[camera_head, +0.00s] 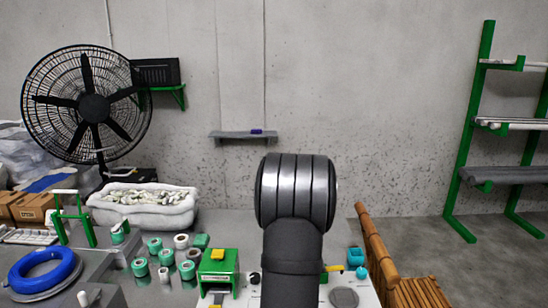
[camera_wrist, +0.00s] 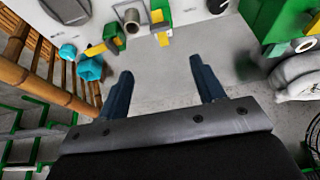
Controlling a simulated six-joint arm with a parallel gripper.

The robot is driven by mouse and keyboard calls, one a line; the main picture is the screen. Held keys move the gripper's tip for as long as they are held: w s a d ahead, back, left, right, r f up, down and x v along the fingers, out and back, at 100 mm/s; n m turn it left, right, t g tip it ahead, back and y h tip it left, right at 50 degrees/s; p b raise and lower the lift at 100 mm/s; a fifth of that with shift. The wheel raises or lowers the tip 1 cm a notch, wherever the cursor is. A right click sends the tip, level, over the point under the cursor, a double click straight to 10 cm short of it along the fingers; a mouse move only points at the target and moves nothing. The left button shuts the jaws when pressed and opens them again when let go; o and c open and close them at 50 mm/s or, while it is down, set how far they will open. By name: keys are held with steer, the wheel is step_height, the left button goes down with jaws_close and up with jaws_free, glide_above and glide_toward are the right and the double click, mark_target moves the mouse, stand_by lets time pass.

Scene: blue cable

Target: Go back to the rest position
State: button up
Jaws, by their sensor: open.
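My gripper (camera_wrist: 161,66) shows in the wrist view with its two dark blue fingers spread apart and nothing between them. Bare grey surface lies beyond the fingers. In the head view my arm stands upright at the lower middle, and the gripper itself cannot be made out there. The blue cable (camera_head: 30,282) lies coiled on the grey bench at the far left, well apart from my arm.
A green machine (camera_head: 230,265) stands just left of my arm, with teal and white spools (camera_head: 158,245) beyond it. A cyan block (camera_head: 354,257) and a bamboo rail (camera_head: 372,238) are on the right. A white basin (camera_head: 140,213) and black fan (camera_head: 92,107) stand left.

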steer(key=x, duration=1.6)
steer(key=shift+w+f, duration=0.25)
steer(key=shift+f, duration=0.1)
steer(key=shift+a+r+m+h, duration=0.15)
steer(key=shift+m+h, duration=0.25)
steer(key=shift+m, duration=0.7)
steer(key=v, duration=1.6)
steer(key=shift+s+r, duration=0.2)
steer(key=shift+r, duration=0.1)
